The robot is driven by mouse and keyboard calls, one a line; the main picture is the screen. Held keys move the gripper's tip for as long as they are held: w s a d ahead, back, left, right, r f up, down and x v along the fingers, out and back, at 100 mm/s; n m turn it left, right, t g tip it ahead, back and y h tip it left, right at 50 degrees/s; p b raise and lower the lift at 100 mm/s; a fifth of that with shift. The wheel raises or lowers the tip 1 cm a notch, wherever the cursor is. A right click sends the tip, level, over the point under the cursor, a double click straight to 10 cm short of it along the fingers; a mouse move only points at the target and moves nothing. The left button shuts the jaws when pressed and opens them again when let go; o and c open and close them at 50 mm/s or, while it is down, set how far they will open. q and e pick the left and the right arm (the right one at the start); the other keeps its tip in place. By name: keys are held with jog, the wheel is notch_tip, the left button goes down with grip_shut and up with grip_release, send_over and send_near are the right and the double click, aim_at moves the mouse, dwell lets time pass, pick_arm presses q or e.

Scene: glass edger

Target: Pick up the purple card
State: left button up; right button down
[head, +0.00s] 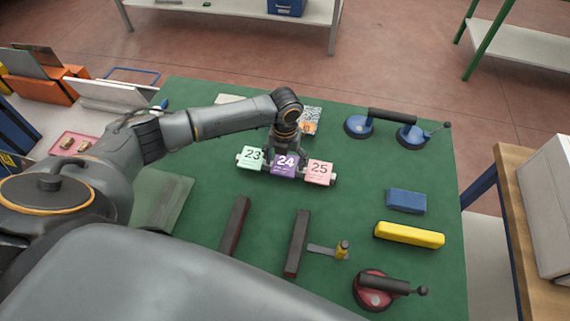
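The purple card (285,164), marked 24, stands between a pale green card (250,157) marked 23 and a pink card (319,172) marked 25. The three are in a row on a small holder on the green table. My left gripper (286,149) points down right behind and above the purple card, with its dark fingers close to the card's upper edge. Its fingertips are partly hidden by the cards, so I cannot tell whether they touch or grip the purple card. My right gripper is not in view.
A double suction lifter (392,115) lies behind right, and a red suction cup (375,289) at front right. A blue block (406,200), a yellow bar (409,235), two dark bars (297,243) and a small hammer (341,249) lie nearer. A glass pane (163,203) is at left.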

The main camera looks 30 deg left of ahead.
pick_arm(q)
jog(key=c, duration=0.4)
jog(key=shift+r, duration=0.1)
